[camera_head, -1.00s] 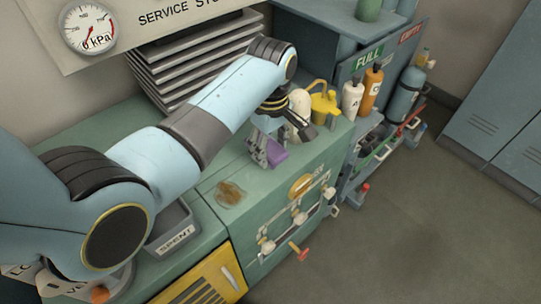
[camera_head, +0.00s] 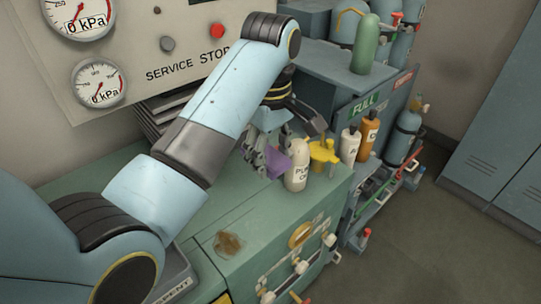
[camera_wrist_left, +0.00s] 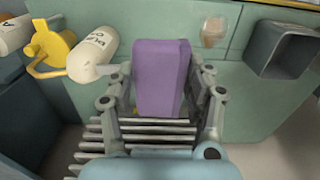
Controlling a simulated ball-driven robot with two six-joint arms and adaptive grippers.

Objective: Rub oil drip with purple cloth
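The purple cloth (camera_head: 277,161) is a folded block between the fingers of my left gripper (camera_head: 265,158). In the left wrist view the cloth (camera_wrist_left: 160,75) stands between both fingers (camera_wrist_left: 163,95), which close along its sides. The cloth appears raised above the green bench top. The oil drip (camera_head: 228,243) is a brown, glossy patch on the bench, nearer the front than the gripper and apart from the cloth. It also shows in the left wrist view (camera_wrist_left: 213,30). My right gripper is not in view.
A white bottle (camera_head: 297,168) and a yellow oil can (camera_head: 322,154) stand just right of the gripper. A grey bin marked SPENT (camera_head: 173,283) lies left of the drip, partly behind my arm. Slatted grey fins (camera_head: 152,115) rise at the back. Bench around the drip is clear.

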